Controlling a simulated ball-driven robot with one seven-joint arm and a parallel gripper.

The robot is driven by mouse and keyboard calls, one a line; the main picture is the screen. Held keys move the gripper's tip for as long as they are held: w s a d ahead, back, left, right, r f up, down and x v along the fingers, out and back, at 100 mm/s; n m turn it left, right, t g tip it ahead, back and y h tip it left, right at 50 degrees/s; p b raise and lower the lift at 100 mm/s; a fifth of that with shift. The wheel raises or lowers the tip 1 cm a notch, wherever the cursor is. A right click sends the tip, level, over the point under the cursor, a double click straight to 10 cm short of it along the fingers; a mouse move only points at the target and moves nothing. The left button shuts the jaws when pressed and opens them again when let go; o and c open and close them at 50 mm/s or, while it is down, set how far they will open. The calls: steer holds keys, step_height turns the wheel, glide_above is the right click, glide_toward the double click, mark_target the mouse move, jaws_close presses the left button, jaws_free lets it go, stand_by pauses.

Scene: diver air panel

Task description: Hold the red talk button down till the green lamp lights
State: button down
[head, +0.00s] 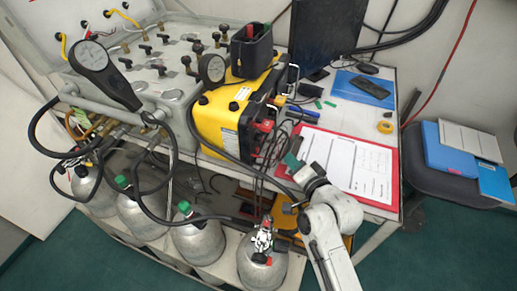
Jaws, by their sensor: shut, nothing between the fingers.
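The yellow comms box (222,122) stands at the middle of the bench with its dark front panel facing right. A small red part (265,126) shows on that panel and looks like the talk button, but it is too small to be sure. I cannot make out a lit green lamp on the panel. My gripper (291,162) is shut and empty, just right of and below the panel, over the edge of the clipboard. It looks apart from the red part. Its fingertips are small and hard to see.
A red clipboard (392,186) with papers lies right of the box. Black cables hang around the panel. A grey valve panel (165,85) with gauges stands at the left, above several gas cylinders (200,240). A chair (425,175) holds blue folders at the right.

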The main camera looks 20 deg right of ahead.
steer(key=shift+w+a, duration=0.9)
steer(key=shift+a, duration=0.35)
steer(key=shift+w+a, duration=0.9)
steer(key=shift+a, duration=0.3)
steer(key=shift+w+a, duration=0.2)
steer(key=shift+a, duration=0.1)
steer(key=shift+w+a+b, duration=0.25)
steer(key=shift+a+b, duration=0.1)
steer(key=shift+b, duration=0.15)
stand_by(2.2)
steer(key=shift+s+d+p, duration=0.5)
steer(key=shift+d+p, duration=0.1)
steer(key=shift+d, duration=0.1)
steer(key=shift+s+d+r+p, duration=0.1)
steer(key=shift+s+d+p, duration=0.5)
steer(key=shift+d, duration=0.25)
steer(key=shift+s+d, duration=0.85)
steer(key=shift+d, duration=0.3)
